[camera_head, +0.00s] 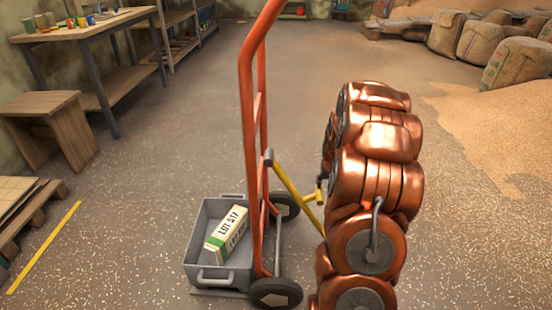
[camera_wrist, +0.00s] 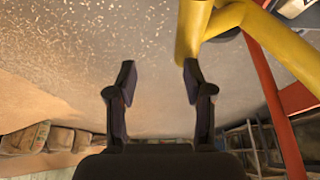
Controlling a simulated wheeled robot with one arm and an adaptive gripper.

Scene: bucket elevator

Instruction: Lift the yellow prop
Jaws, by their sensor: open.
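The yellow prop (camera_head: 290,186) is a slanted bar on the red hand truck (camera_head: 247,120), running from the frame down to the right, with a short crosspiece near my arm. In the wrist view the yellow prop (camera_wrist: 270,35) shows at the upper right, and its thick end tube comes down by the right fingertip. My gripper (camera_wrist: 160,76) is open, with nothing between its fingers. The prop's tube is ahead of the right finger rather than centred between the two; I cannot tell if they touch.
A grey crate (camera_head: 205,222) with a labelled box (camera_head: 227,233) sits on the truck's toe plate. A workbench (camera_head: 95,35) and wooden stool (camera_head: 45,105) stand left. Sacks (camera_head: 515,62) and spilled grain (camera_head: 505,125) lie right. The floor behind the truck is clear.

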